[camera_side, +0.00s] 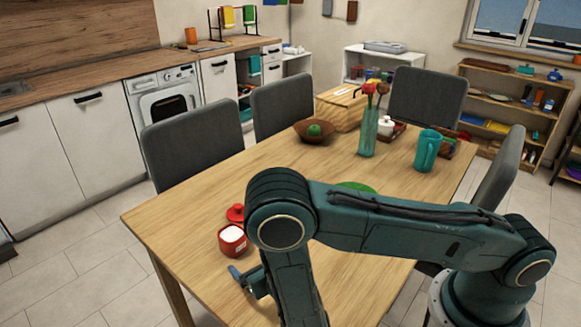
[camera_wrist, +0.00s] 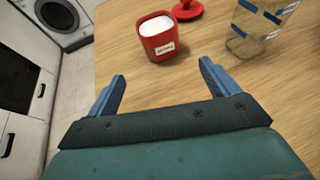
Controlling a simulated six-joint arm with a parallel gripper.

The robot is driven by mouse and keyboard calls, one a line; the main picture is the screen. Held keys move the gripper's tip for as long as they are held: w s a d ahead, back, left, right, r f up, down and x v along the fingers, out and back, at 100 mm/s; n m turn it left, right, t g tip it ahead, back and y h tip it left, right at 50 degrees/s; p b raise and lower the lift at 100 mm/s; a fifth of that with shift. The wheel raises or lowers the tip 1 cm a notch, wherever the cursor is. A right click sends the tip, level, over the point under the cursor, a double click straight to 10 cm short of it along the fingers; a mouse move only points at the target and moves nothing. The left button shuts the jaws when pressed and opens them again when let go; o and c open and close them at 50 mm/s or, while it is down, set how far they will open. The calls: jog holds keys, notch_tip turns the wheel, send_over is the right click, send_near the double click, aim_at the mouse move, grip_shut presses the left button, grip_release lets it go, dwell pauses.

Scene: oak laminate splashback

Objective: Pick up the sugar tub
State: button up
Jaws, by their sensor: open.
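The sugar tub (camera_side: 232,240) is a small red tub with white contents and a pale label, standing upright and uncovered near the table's front left. It also shows in the wrist view (camera_wrist: 158,38), ahead of my gripper and between the lines of its fingers. A red lid (camera_wrist: 187,10) with a knob lies on the table just behind the tub, also seen in the side view (camera_side: 236,213). My gripper (camera_wrist: 161,84) has two blue fingers spread apart with nothing between them. In the side view my gripper (camera_side: 246,281) is low near the tub, partly hidden by my arm.
A clear glass jar (camera_wrist: 254,35) with blue bands stands right of the tub. Farther back on the table (camera_side: 200,210) are a brown bowl (camera_side: 313,132), a vase (camera_side: 368,132) and a teal pitcher (camera_side: 427,150). Grey chairs (camera_side: 190,145) surround it.

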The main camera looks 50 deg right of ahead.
aim_at(238, 247)
jog(key=x, duration=0.7)
jog(key=shift+w+d, duration=0.1)
jog(key=shift+w, duration=0.1)
jog(key=shift+x, duration=2.55)
jog(key=shift+r, duration=0.1)
jog(key=shift+c, duration=0.5)
jog(key=c, duration=1.2)
jog(key=shift+r, duration=0.15)
notch_tip(238, 247, up, 20)
jog(key=shift+f, duration=0.1)
